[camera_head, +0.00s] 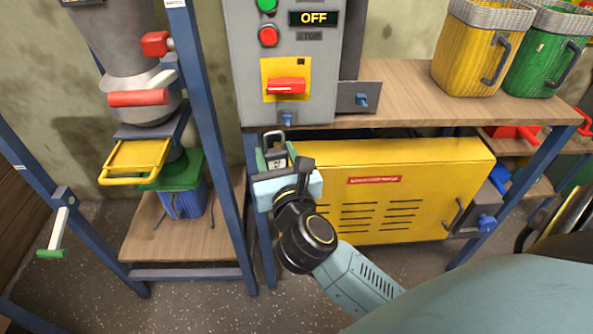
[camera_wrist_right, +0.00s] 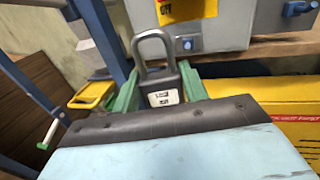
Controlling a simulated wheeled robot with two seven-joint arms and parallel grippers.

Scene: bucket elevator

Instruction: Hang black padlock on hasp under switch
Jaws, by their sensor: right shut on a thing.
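The black padlock (camera_head: 275,151) is held upright in my right gripper (camera_head: 276,158), with its shackle pointing up. In the right wrist view the padlock (camera_wrist_right: 163,84) sits between the green fingers of my right gripper (camera_wrist_right: 161,92), and its body carries a white label. The grey control box (camera_head: 284,55) has a red switch (camera_head: 286,86) on a yellow plate. Below the switch is a small hasp with a blue part (camera_head: 287,118); it also shows in the right wrist view (camera_wrist_right: 188,44). The padlock is below and slightly left of the hasp, apart from it. My left gripper is not in view.
A wooden bench (camera_head: 400,97) extends right of the control box, with a yellow bucket (camera_head: 480,50) and a green bucket (camera_head: 548,55) on it. A yellow cabinet (camera_head: 440,165) stands beneath. A blue post (camera_head: 212,140) and yellow tray (camera_head: 135,160) are at left.

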